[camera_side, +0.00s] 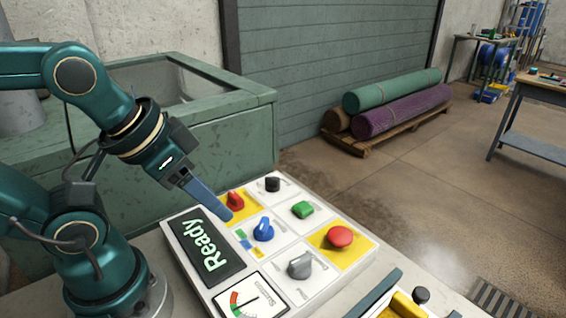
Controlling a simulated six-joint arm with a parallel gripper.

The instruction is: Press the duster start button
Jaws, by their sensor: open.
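The control panel (322,221) is a white tilted box with several controls. A red mushroom button (340,237) stands on a yellow square at the right. The small labels are unreadable, so I cannot tell which one is the duster start. My gripper (225,213) points down and right, with its blue fingertips close to a red knob (235,200), left of the green button. It is open and empty. The fingers overlap in this view, and I cannot tell whether they touch the panel.
Beside them are a blue knob (263,231), a black knob (272,184) and a grey knob (299,267). A display (206,248) reads "Ready", above a gauge (246,300). A green machine housing (215,125) stands behind. A yellow-handled control (405,304) lies front right.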

